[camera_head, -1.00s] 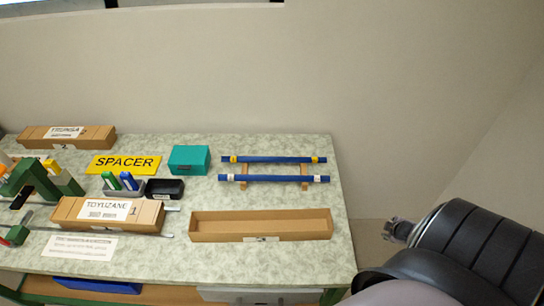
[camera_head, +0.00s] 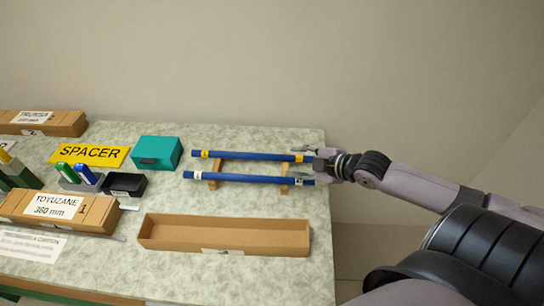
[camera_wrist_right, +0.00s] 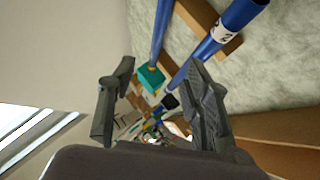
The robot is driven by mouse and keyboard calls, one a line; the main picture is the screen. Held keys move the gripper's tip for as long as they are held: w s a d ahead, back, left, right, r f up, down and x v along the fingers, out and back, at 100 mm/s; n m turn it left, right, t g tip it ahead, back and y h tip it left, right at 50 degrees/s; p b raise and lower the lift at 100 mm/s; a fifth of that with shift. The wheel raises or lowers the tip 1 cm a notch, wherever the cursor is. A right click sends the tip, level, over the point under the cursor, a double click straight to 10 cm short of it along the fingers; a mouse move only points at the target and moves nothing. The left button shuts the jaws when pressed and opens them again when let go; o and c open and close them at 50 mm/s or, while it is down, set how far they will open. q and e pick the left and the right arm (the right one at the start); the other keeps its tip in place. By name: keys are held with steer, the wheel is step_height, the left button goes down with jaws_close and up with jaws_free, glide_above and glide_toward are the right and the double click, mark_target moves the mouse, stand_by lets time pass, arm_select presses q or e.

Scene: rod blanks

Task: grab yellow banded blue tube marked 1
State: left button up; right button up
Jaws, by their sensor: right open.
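The yellow-banded blue tube (camera_head: 250,155) lies across the wooden supports at the back, with a yellow band near each end. No number is legible on it. A second blue tube (camera_head: 235,178), with white bands, lies parallel in front. In the right wrist view its white band (camera_wrist_right: 222,34) seems to carry a 2. My right gripper (camera_head: 304,164) is open at the right ends of the tubes, one finger near each tube. In the wrist view the fingers (camera_wrist_right: 160,68) are apart, and the banded tube (camera_wrist_right: 158,35) runs up between them. Contact cannot be told.
A long open cardboard tray (camera_head: 225,251) lies in front of the tubes. A teal box (camera_head: 157,153), a yellow SPACER sign (camera_head: 90,155) and a black bin (camera_head: 125,185) stand to the left. The wall is close behind the table.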

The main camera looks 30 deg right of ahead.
steer(key=shift+w+a, duration=0.45)
steer(key=shift+a, duration=0.2)
steer(key=shift+w+a, duration=0.45)
steer(key=shift+a, duration=0.15)
glide_toward(255, 156)
steer(key=x, duration=0.3)
steer(key=shift+a+f+p, duration=0.1)
steer(key=shift+f+p, duration=0.1)
steer(key=shift+p, duration=0.1)
steer(key=shift+w+f, duration=0.35)
steer(key=shift+w, duration=0.2)
steer(key=p+x, duration=0.1)
steer(key=x, duration=0.3)
steer(key=shift+w+a+f, duration=0.1)
steer(key=shift+w+a, duration=0.05)
steer(key=shift+w, duration=0.25)
arm_select(q)
steer(key=shift+a+r, duration=0.35)
steer(key=shift+r, duration=0.2)
arm_select(e)
steer(key=shift+s, duration=0.1)
steer(key=shift+c, duration=0.5)
arm_select(q)
steer(key=shift+s, duration=0.1)
arm_select(e)
jaws_close()
